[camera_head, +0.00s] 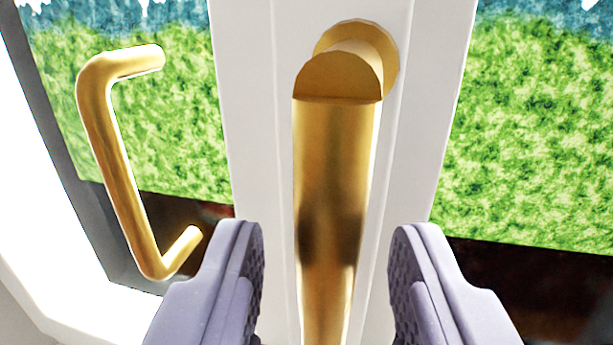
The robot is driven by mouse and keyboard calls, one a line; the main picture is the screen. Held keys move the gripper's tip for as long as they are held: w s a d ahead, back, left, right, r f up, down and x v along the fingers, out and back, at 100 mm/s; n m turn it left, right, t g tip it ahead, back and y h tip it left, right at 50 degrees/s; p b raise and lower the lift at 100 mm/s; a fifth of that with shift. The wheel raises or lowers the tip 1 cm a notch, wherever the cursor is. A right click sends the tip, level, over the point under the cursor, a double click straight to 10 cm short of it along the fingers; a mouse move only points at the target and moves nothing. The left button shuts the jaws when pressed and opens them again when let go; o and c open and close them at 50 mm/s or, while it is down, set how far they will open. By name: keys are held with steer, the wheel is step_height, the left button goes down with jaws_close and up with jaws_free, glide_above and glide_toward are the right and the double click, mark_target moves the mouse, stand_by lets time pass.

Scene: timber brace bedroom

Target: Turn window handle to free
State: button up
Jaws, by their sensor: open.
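The window handle (335,180) is a brass lever on a round base, fixed to a white upright window frame (255,80). Its grip hangs straight down from the base and runs out of the bottom of the picture. My gripper (326,250) is open, with one purple-grey finger on each side of the lever's lower part. A gap shows between each finger and the lever, so neither finger appears to touch it. The lower end of the lever is out of view.
A second brass handle (118,165), a C-shaped pull, stands to the left near my left finger. Window panes on both sides show green foliage (545,140). A bright white surface (40,240) lies at the far left.

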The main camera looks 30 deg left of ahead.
steer(key=shift+x, duration=1.2)
jaws_close()
